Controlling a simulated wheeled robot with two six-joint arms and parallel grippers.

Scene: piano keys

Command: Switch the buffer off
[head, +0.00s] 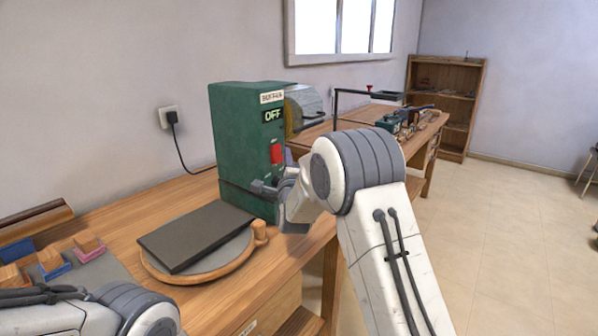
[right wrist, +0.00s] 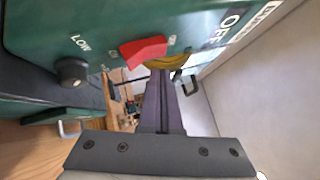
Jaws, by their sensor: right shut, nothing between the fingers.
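The green buffer (head: 240,135) stands on the workbench against the wall. Below the sign is a red rocker switch (head: 277,153); in the right wrist view the switch (right wrist: 143,50) sits tilted on the green face. A black knob (right wrist: 72,72) marked LOW is near it. My left gripper is outside the view.
A dark slab (head: 195,236) lies on a round wooden board (head: 258,236) before the buffer. Small coloured blocks with wooden tops (head: 88,245) are at left. A plugged cord (head: 172,118) runs down the wall.

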